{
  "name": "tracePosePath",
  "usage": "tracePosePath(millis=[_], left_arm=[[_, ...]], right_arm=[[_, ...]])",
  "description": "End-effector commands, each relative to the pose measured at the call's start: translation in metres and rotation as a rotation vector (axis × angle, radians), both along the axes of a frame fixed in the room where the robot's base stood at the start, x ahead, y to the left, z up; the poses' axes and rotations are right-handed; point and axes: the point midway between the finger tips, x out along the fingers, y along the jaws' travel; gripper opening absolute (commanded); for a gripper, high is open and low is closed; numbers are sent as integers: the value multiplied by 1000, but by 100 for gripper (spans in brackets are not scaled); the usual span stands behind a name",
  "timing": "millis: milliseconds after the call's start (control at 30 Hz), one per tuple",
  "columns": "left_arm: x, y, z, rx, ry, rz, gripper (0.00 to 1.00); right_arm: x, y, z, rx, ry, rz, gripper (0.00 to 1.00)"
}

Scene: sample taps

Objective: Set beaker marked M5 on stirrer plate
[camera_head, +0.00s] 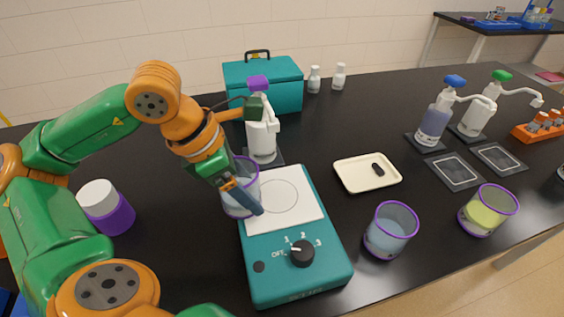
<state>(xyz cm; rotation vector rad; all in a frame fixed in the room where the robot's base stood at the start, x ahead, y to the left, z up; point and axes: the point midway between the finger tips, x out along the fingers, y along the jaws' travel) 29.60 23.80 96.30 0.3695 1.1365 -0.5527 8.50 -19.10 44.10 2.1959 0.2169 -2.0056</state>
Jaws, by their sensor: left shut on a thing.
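My left gripper (243,196) is shut on a clear beaker (232,208) with a purple rim and pale bluish contents. The gripper partly covers the beaker, and I cannot read a mark on it. The beaker is at the left edge of the white top of the teal stirrer plate (297,252). I cannot tell whether it touches the plate. The stirrer's top has a circle outline and its front has a black dial. My right gripper is not in view.
A purple-rimmed beaker (390,230) and one with yellow-green liquid (487,211) stand at right. A cream tray (352,181) holds a small black item. A white tap bottle (262,139) stands close behind the stirrer. A purple-and-white jar (106,208) is at left.

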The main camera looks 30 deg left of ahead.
Motion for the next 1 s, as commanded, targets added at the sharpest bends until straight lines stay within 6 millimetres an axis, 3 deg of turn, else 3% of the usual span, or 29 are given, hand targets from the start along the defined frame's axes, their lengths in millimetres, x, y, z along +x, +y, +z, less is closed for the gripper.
tracePosePath(millis=[100,600,1000], left_arm=[[12,-11,5,-2,-1,-6,18],[52,-39,3,0,0,-2,18],[52,-38,-4,1,-1,-1,18]], right_arm=[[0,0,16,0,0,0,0],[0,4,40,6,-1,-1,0],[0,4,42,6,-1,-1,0]])
